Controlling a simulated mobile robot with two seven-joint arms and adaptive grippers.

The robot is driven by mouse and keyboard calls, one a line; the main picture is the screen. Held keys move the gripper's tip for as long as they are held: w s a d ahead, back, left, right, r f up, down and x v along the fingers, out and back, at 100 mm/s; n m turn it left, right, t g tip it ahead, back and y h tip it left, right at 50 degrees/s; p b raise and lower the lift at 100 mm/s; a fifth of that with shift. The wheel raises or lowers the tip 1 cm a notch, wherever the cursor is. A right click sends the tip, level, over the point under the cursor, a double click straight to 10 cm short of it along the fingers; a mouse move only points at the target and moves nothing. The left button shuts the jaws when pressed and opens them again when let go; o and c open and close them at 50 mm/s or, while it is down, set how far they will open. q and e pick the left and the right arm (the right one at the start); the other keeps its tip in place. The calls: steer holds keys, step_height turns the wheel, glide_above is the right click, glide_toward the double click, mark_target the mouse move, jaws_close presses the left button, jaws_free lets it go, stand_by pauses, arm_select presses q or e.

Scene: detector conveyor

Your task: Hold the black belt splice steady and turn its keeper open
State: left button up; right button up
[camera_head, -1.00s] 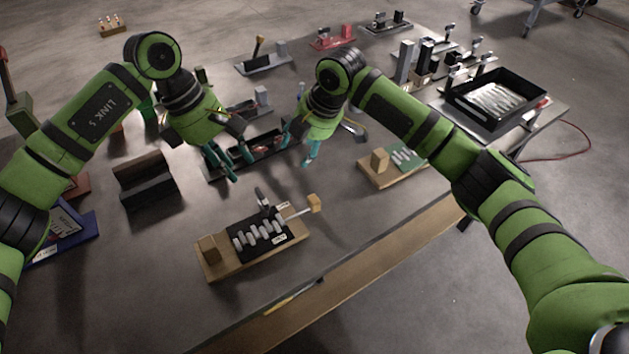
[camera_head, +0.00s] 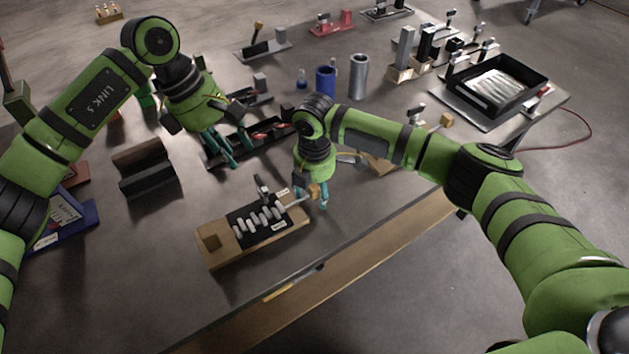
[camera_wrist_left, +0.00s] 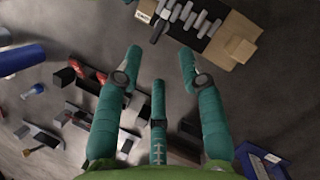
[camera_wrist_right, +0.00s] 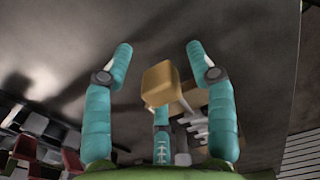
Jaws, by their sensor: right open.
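The black belt splice (camera_head: 262,222) carries a row of pale rollers and sits on a wooden base (camera_head: 250,250) near the table front. A wooden block stands at its left end. Its keeper lever ends in a wooden knob (camera_head: 313,190) at the right; the knob also shows in the right wrist view (camera_wrist_right: 160,84). My right gripper (camera_head: 310,195) is open at the knob, with the knob between its spread fingers (camera_wrist_right: 158,52). My left gripper (camera_head: 224,150) is open and empty, above and behind the splice. The splice shows beyond its fingers in the left wrist view (camera_wrist_left: 190,18).
A black open tray (camera_head: 250,140) with red parts lies below my left gripper. A dark V-shaped block (camera_head: 145,168) stands left of the splice. Blue (camera_head: 325,80) and grey (camera_head: 359,75) cylinders stand behind. A yellow pen (camera_head: 280,293) lies at the front edge.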

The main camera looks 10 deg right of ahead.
steer(key=shift+c, duration=0.4)
jaws_close()
arm_select(q)
steer(key=shift+o, duration=0.3)
step_height(320, 180, up, 3)
steer(key=m+t+y, duration=0.1)
steer(key=m+y, duration=0.3)
steer(key=m, duration=0.7)
glide_above(263, 193)
steer(key=w, duration=0.1)
steer(key=f, duration=1.2)
steer(key=shift+w+d, duration=0.2)
steer(key=shift+d, duration=0.15)
steer(key=shift+c, duration=0.4)
